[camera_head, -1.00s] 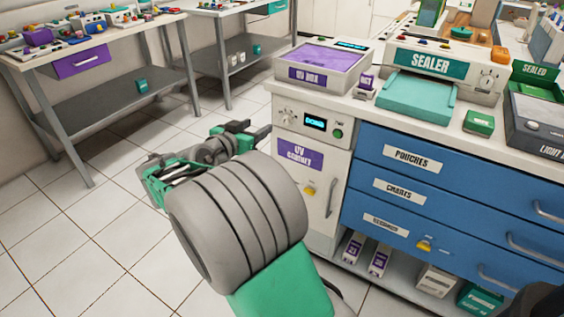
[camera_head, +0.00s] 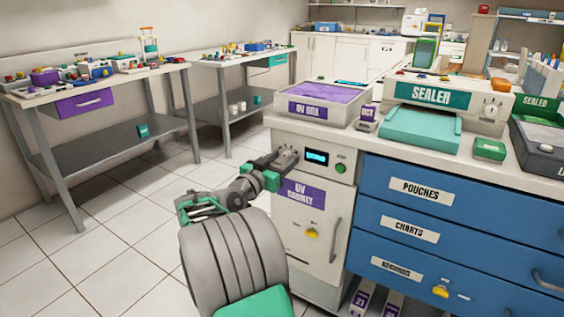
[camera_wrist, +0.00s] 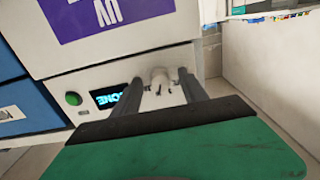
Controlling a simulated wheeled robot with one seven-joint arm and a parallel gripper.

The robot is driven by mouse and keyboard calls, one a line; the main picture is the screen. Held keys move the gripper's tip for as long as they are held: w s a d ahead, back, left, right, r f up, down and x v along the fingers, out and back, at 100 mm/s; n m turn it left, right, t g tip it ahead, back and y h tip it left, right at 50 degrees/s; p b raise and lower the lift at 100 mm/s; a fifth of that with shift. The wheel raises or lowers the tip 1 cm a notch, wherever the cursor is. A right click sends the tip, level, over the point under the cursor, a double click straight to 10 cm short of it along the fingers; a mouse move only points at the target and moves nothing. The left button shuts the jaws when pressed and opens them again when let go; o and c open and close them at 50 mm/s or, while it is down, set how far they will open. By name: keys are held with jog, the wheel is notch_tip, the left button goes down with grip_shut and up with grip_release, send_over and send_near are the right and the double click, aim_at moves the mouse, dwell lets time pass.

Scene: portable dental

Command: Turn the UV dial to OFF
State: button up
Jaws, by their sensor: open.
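The UV cabinet (camera_head: 300,205) has a front panel with a lit display (camera_head: 316,157) that seems to read DONE and a green button (camera_head: 340,168). Its pale dial (camera_wrist: 160,78) shows between my fingers in the wrist view, where the cabinet appears upside down. My gripper (camera_head: 284,158) is open at the panel's left part, with one finger on each side of the dial. I cannot tell whether the fingers touch it. In the head view, the gripper mostly hides the dial, and its setting is not readable.
The UV box (camera_head: 318,110) sits on the counter above the panel. A sealer (camera_head: 430,95) stands to its right, above blue drawers (camera_head: 420,192). A cabinet door handle (camera_head: 333,240) sticks out below the panel. Open tiled floor lies to the left.

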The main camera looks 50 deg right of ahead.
jog(key=shift+c, duration=0.4)
grip_shut()
jog(key=shift+n+p, duration=0.35)
jog(key=shift+n, duration=0.05)
jog(key=n+p, duration=0.3)
jog(key=shift+r+n, duration=0.15)
jog(key=shift+n, duration=0.15)
jog(key=n+p, duration=0.9)
jog(key=shift+n, duration=0.3)
jog(key=shift+s+n+p, duration=0.1)
jog(key=shift+n+p, duration=0.75)
jog(key=shift+n, duration=0.15)
jog(key=shift+f, duration=0.2)
